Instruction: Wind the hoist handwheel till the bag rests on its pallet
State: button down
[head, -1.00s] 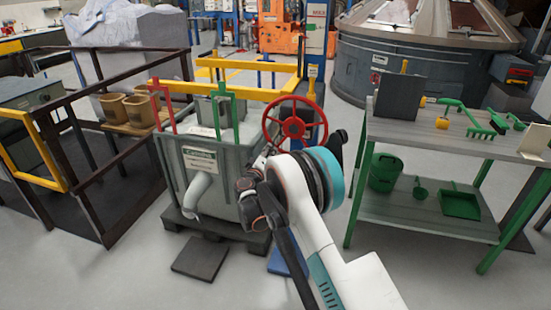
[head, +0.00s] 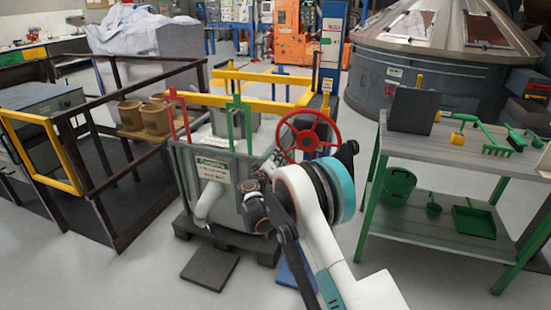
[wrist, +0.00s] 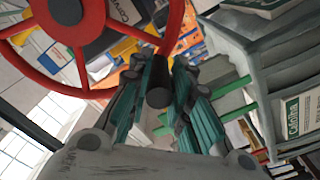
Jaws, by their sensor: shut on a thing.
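The red handwheel (head: 283,132) stands at the right of a grey labelled body (head: 240,172) with a drooping spout. In the wrist view the wheel's red rim (wrist: 88,92) fills the upper left. My gripper (wrist: 160,88) has its teal-padded fingers on either side of the wheel's black knob (wrist: 159,94), shut on it. A dark pallet (head: 227,238) lies under the grey body.
A green-legged bench (head: 440,163) with tools stands at the right. Dark railings (head: 124,150) and brown buckets (head: 155,119) are at the left. A dark slab (head: 210,268) and a blue slab (head: 292,274) lie on the floor. Open floor lies at front left.

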jog(key=shift+a, duration=0.2)
jog(key=c, duration=1.4)
grip_release()
jog(key=shift+c, duration=0.2)
jog(key=v, duration=1.2)
